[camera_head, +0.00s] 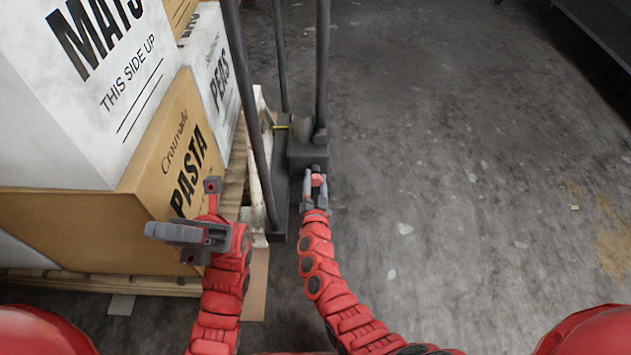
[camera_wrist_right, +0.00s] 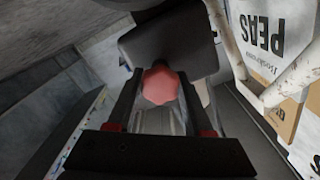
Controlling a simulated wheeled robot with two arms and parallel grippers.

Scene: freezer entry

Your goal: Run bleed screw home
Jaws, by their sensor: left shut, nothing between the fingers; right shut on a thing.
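The bleed screw (camera_wrist_right: 160,86) shows as a pink-red lobed knob in the right wrist view, against a dark block (camera_wrist_right: 168,45). It also shows in the head view (camera_head: 317,180), at the near face of the dark pump block (camera_head: 308,153) of the pallet jack. My right gripper (camera_head: 316,186) is shut on the knob, with one finger on each side. How deep the screw sits in the block is hidden. My left gripper (camera_head: 180,232) is shut and empty, to the left of the jack and above the edge of the pallet.
Boxes marked MATS (camera_head: 75,90), PASTA (camera_head: 165,165) and PEAS (camera_head: 212,75) are stacked on a wooden pallet (camera_head: 95,284) at the left. Dark upright bars (camera_head: 250,100) of the jack stand close to my right gripper. The concrete floor (camera_head: 470,200) to the right is clear.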

